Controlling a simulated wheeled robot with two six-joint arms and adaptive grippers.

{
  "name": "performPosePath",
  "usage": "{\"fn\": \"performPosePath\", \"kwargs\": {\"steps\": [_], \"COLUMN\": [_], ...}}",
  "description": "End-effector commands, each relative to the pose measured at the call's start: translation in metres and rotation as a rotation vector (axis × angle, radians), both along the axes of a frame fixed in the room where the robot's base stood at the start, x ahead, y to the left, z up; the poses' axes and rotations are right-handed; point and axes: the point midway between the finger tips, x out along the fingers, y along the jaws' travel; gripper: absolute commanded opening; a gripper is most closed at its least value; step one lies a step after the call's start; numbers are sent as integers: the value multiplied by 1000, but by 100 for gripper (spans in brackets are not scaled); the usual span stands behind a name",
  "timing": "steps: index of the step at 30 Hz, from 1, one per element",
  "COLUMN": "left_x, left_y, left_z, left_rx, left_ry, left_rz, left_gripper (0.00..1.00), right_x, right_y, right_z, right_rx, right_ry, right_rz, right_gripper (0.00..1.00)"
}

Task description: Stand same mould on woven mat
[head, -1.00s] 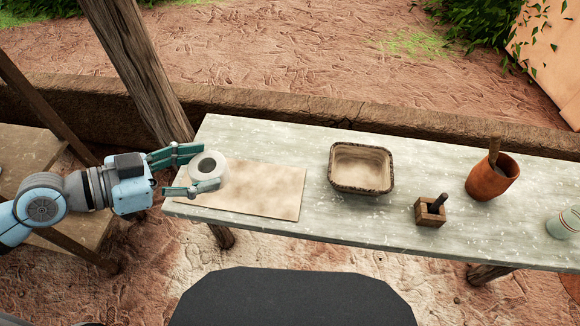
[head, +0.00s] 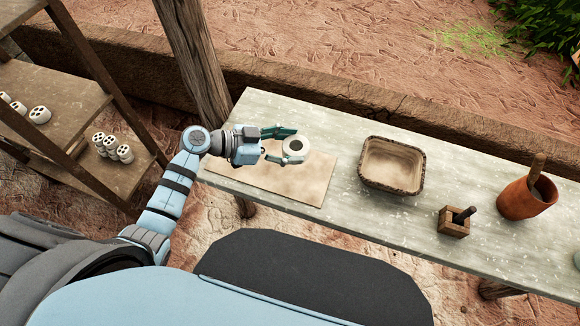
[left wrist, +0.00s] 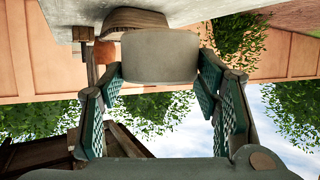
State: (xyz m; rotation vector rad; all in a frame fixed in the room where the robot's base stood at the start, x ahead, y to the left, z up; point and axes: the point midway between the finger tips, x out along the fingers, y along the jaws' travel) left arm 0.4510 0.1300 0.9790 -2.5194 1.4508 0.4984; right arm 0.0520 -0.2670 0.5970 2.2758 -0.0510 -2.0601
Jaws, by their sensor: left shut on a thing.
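My left gripper (head: 287,146) is shut on a white, round mould (head: 296,145) with a dark hole through its top. The mould is over the far right part of the flat beige mat (head: 285,186), which lies at the table's left end. I cannot tell whether the mould touches the mat. In the left wrist view, the mould (left wrist: 160,55) is a pale grey block between the green finger pads of the left gripper (left wrist: 160,78). My right gripper is not in view.
A tan basin with a dark rim (head: 391,166) stands right of the mat on the pale table (head: 330,125). A small wooden box (head: 453,222) and a clay pot (head: 526,197) stand farther right. Shelves (head: 75,90) at left hold several white moulds with holes (head: 112,148).

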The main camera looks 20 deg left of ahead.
Motion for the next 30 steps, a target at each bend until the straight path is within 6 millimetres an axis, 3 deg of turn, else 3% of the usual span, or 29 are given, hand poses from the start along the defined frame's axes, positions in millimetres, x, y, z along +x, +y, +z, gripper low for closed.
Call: {"fn": "performPosePath", "kwargs": {"steps": [1, 3, 12, 22, 23, 26, 30], "left_x": [0, 0, 1, 0, 0, 0, 0], "left_y": [0, 0, 0, 0, 1, 0, 1], "left_z": [-23, -40, -87, -89, -89, -89, -89], "left_rx": [-3, -2, -1, 0, 0, 0, 0], "left_ry": [3, 2, -2, -3, -3, -3, -3], "left_rz": [2, 2, 1, 1, 1, 1, 1], "left_gripper": [21, 21, 21, 21, 60, 76, 77], "right_x": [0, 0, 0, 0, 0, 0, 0], "right_y": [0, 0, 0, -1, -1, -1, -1], "right_z": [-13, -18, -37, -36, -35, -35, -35], "right_rx": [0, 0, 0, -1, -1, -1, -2], "right_ry": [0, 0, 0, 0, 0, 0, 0], "right_rz": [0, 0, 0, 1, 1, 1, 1], "right_gripper": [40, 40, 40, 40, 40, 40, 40]}}
